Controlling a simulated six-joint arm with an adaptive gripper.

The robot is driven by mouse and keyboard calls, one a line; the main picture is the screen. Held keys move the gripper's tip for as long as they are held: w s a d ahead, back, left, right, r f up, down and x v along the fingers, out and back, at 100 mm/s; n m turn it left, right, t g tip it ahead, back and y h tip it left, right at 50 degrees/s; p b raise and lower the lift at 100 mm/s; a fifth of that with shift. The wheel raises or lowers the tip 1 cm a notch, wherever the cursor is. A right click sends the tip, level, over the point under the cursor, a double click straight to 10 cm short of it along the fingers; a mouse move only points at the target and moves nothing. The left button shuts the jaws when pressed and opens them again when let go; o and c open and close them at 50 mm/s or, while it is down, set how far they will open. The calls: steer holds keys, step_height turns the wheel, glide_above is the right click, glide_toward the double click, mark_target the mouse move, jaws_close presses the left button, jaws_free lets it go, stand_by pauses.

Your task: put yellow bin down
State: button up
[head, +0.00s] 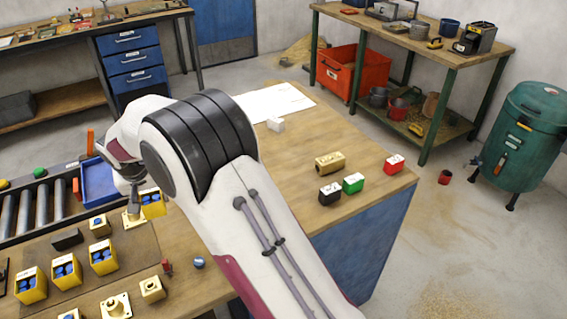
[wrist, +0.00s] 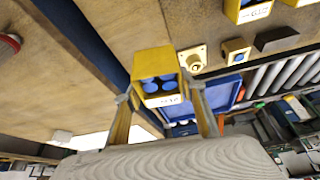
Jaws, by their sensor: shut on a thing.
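My gripper (wrist: 160,93) is shut on a yellow bin (wrist: 156,62) with blue round pieces inside and a white label on its front. One finger is on each side of the bin in the wrist view. In the head view the bin (head: 153,203) shows beside my gripper (head: 136,192), partly hidden by my arm. It is near the blue tray and a brass fitting (head: 132,219). I cannot tell whether its base touches the surface. Other yellow bins (head: 66,271) with blue pieces stand in a row on the dark mat (head: 135,249) at lower left.
A blue tray (head: 97,184) lies by the roller conveyor (head: 30,209) at left. A black block (head: 67,239) and a yellow block (head: 99,226) stand near the bins. The bench middle is partly hidden by my arm.

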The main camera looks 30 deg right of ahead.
steer(key=w+d+r, duration=0.1)
steer(key=d, duration=0.3)
steer(key=w+d+r+m, duration=0.1)
steer(key=d, duration=0.4)
steer(key=w+d+m, duration=0.1)
steer(key=d, duration=0.3)
steer(key=shift+w+d+r+h, duration=0.1)
steer(key=shift+d+r+h, duration=0.15)
steer(key=shift+r+h, duration=0.15)
steer(key=d+r, duration=0.2)
steer(key=d, duration=0.4)
steer(key=d+r+m, duration=0.1)
steer(key=d+r, duration=0.1)
steer(key=d, duration=0.5)
steer(key=shift+s+r, duration=0.2)
steer(key=shift+r, duration=0.1)
steer(key=shift+f, duration=0.15)
steer(key=shift+f, duration=2.35)
steer(key=shift+f, duration=2.5)
